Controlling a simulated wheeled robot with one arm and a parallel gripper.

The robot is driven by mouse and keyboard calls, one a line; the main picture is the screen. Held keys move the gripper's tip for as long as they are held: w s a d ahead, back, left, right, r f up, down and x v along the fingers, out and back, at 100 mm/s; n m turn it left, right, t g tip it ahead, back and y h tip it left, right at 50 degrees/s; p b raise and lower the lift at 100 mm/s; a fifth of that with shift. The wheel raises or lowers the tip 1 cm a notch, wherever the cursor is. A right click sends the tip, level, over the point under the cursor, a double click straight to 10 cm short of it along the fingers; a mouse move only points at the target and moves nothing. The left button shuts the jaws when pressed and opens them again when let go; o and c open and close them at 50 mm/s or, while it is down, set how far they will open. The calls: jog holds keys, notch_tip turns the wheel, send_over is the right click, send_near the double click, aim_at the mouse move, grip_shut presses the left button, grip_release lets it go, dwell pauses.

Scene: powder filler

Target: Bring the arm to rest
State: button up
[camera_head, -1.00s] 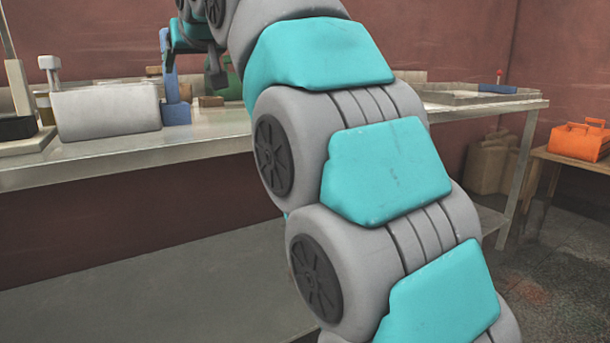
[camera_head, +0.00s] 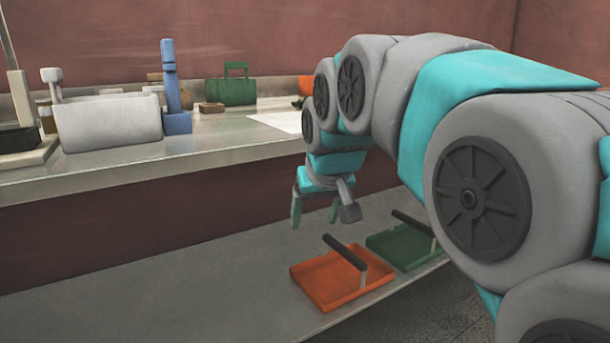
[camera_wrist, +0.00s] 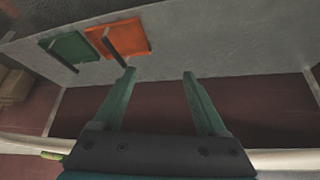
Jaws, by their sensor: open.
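My gripper (camera_head: 315,217) hangs from my folded arm in front of the bench's front edge, above the lower shelf and pointing down. Its two green fingers are spread apart with nothing between them. In the wrist view the gripper (camera_wrist: 158,75) shows the same open, empty fingers. My arm fills the right side of the head view and hides what lies behind it.
An orange tray (camera_head: 325,282) and a green tray (camera_head: 392,246), each with a dark handle, lie on the lower shelf (camera_head: 190,290). The steel bench (camera_head: 230,143) holds a white box (camera_head: 108,120), a blue stand (camera_head: 172,95) and a green container (camera_head: 231,88).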

jog(key=s+d+f+m+g, duration=0.1)
jog(key=s+d+f+g, duration=0.1)
jog(key=s+d+f, duration=0.2)
jog(key=s+d+f+m+g+h+p, duration=0.1)
jog(key=s+d+f+g, duration=0.2)
jog(key=s+f, duration=0.7)
jog(key=s+d+f+g+p, duration=0.1)
jog(key=s+d+f, duration=0.5)
jog(key=s, duration=1.2)
jog(key=shift+s+f+m+g, duration=0.15)
jog(key=shift+f+m+g, duration=0.25)
jog(key=shift+f+g, duration=0.45)
